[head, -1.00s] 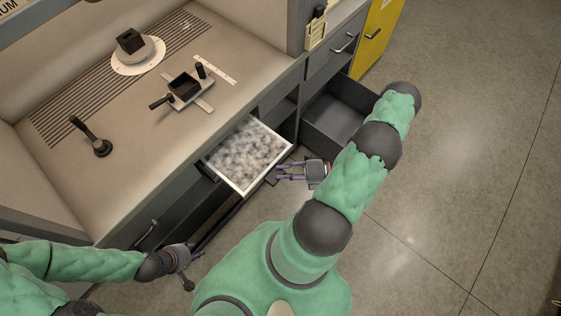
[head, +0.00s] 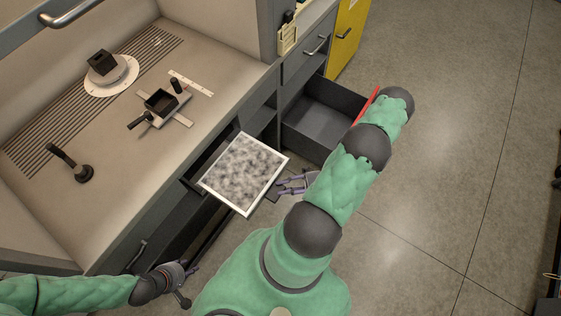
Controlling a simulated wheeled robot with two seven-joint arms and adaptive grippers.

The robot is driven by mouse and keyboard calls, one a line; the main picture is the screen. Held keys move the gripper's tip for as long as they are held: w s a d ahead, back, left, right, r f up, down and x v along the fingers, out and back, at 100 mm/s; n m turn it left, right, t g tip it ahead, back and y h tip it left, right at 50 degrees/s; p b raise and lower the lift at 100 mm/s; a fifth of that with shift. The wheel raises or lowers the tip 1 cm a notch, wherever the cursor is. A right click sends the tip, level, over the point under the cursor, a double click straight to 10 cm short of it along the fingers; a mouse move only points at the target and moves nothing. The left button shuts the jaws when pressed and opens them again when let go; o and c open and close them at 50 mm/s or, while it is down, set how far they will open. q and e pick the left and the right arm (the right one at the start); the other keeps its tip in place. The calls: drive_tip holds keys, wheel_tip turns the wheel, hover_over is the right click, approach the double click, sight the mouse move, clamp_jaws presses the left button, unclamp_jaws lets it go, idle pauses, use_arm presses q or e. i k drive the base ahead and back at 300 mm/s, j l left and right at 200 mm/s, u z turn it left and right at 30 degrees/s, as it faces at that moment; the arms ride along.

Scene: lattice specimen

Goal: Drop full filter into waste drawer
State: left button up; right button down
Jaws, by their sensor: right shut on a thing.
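The full filter (head: 245,172) is a white-framed square panel with a mottled grey, dusty face. It is in front of the cabinet's open slot (head: 208,160), slightly tilted in view. My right gripper (head: 279,189) is shut on the filter at the dark tab on its near right edge. The open waste drawer (head: 322,122) is a dark grey, empty-looking box to the upper right of the filter; my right arm hides part of its right side. My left gripper (head: 191,274) is low at the left, away from the filter; its finger opening is unclear.
The bench (head: 120,170) above holds a round white plate with a black block (head: 104,66), a black box fixture (head: 163,103) and a black handle tool (head: 72,164). A yellow cabinet (head: 346,40) stands beyond the drawer. Open floor (head: 450,160) lies right. A thin red strip (head: 367,105) shows behind my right arm.

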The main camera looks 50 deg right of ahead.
sight(317, 133)
drive_tip(key=l+z, duration=0.25)
drive_tip(key=l, duration=1.1)
drive_tip(key=l+z, duration=0.25)
drive_tip(key=l, duration=1.15)
drive_tip(key=i, duration=0.05)
